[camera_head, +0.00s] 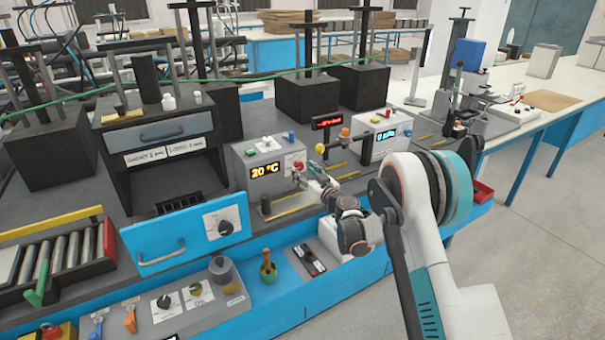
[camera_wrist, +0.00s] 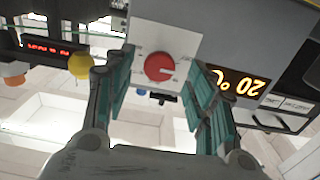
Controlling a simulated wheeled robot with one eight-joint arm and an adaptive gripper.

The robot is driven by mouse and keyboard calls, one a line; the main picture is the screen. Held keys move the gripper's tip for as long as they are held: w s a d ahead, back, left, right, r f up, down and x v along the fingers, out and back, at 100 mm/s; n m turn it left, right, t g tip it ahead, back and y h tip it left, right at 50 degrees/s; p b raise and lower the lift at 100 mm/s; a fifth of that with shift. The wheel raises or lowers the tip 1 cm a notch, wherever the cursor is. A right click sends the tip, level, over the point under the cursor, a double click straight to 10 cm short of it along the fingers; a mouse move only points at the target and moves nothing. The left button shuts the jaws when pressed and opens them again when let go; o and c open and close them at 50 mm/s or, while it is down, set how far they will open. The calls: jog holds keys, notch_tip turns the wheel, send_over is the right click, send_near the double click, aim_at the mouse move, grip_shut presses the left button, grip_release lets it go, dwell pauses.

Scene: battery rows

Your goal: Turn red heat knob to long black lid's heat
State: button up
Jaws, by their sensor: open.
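The red heat knob (camera_wrist: 159,67) sits on a white dial plate in the wrist view, between my gripper's two fingers. It also shows small in the head view (camera_head: 299,166), on the grey heater box (camera_head: 257,155). The box's yellow display (camera_head: 265,171) reads 20 °C; it appears upside down in the wrist view (camera_wrist: 240,82). My gripper (camera_wrist: 156,78) is open and empty, its teal finger pads either side of the knob. I cannot see contact with the knob. I cannot make out a long black lid for certain.
A black cabinet (camera_head: 121,150) with two white labels (camera_head: 167,152) stands left of the heater; their text is too small to read surely. Black blocks stand behind.

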jog(key=shift+x, duration=0.85)
jog(key=shift+c, duration=0.3)
jog(key=c, duration=1)
